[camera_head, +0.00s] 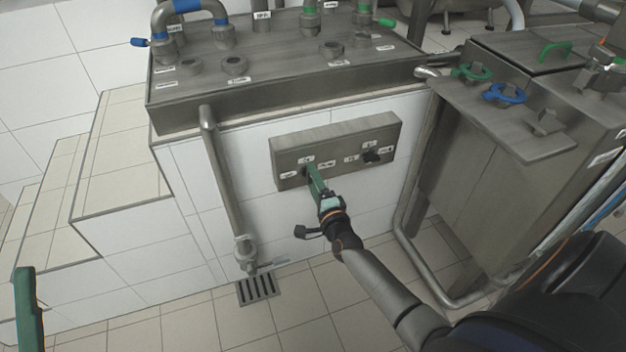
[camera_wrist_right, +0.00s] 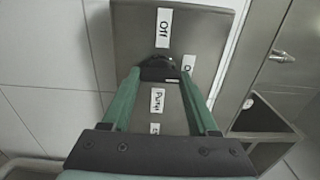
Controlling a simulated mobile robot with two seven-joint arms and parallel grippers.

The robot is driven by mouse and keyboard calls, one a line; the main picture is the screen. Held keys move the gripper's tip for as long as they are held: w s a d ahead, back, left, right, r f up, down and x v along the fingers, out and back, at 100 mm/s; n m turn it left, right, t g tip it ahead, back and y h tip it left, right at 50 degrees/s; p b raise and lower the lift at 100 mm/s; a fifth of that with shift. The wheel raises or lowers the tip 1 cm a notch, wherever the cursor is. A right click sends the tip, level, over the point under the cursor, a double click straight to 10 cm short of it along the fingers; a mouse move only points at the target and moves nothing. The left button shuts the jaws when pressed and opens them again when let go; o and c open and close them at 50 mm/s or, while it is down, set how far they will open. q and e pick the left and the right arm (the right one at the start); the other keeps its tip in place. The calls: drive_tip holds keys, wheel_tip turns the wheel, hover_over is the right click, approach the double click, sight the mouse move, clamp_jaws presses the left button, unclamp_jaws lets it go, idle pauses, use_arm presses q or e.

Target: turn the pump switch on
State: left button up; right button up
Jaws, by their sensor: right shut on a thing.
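The grey control panel (camera_head: 336,149) is on the front of the white tiled block in the head view. The pump switch, a black knob (camera_wrist_right: 158,68), shows in the right wrist view below the "Off" label (camera_wrist_right: 163,28). Part of an "O..." label (camera_wrist_right: 188,62) shows to its right, and a "Pump" label (camera_wrist_right: 157,101) is below it. My right gripper (camera_head: 311,170) is at the panel's left knob, shut on it with one green finger on each side. The gripper hides most of this knob in the head view. One green finger of my left gripper (camera_head: 28,308) shows at the lower left.
A second black knob (camera_head: 371,157) is on the panel's right half. A vertical pipe (camera_head: 222,175) with a valve stands left of the panel, above a floor drain (camera_head: 258,288). A steel tank (camera_head: 468,170) stands to the right. Tiled steps are at the left.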

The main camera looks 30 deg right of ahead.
drive_tip(key=shift+w+r, duration=0.1)
drive_tip(key=o, duration=1.4)
use_arm(q)
drive_tip(key=shift+f, duration=0.1)
drive_tip(key=w+f+n+y+p, duration=0.3)
drive_tip(key=w+f+n+y, duration=0.1)
drive_tip(key=y, duration=0.1)
drive_tip(key=shift+w+a+f+n+g+y, duration=0.3)
drive_tip(key=shift+w+a+f+y, duration=0.1)
drive_tip(key=shift+a, duration=0.05)
use_arm(e)
drive_tip(key=v, duration=1.2)
drive_tip(key=shift+s, duration=0.35)
